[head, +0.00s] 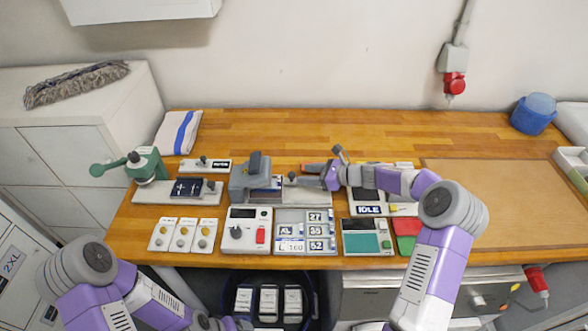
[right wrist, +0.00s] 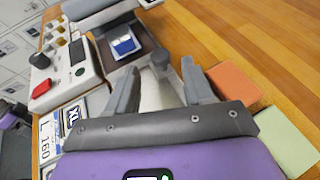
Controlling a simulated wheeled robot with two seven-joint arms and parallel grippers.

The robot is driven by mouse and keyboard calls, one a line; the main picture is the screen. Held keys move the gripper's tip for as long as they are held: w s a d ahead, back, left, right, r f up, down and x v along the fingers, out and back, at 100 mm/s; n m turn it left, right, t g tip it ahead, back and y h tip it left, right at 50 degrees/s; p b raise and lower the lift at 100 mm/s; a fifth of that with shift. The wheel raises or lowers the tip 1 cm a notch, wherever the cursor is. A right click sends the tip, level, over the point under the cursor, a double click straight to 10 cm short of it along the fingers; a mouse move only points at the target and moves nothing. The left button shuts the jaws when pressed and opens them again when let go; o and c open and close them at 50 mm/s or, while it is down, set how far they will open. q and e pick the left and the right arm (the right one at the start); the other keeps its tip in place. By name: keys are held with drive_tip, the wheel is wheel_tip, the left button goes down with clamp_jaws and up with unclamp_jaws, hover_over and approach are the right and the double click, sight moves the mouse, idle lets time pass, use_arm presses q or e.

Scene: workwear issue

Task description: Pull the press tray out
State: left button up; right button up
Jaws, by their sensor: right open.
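The grey press (head: 250,178) stands at the middle of the bench, and its head (right wrist: 100,14) shows at the top left of the right wrist view. Its dark tray (right wrist: 133,62) bears a blue and white piece (right wrist: 123,44) and sits at the press's opening. A dark round knob (right wrist: 160,60) stands at the tray's near end; it also shows in the head view (head: 291,176). My right gripper (right wrist: 160,82) is open and empty, its fingers pointing at the knob, which appears just beyond the fingertips. My left arm is low at the left; its fingers are out of view.
A control box with a red button (head: 248,229) and a grid of number plates (head: 306,232) lie in front of the press. An orange pad (right wrist: 235,84) and a pale green pad (right wrist: 286,138) lie beside my right gripper. The brown mat (head: 490,205) at the right is bare.

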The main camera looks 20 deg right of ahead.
sight(293, 174)
drive_tip(key=x, duration=0.5)
drive_tip(key=shift+a, duration=0.1)
drive_tip(key=shift+w, duration=0.1)
clamp_jaws()
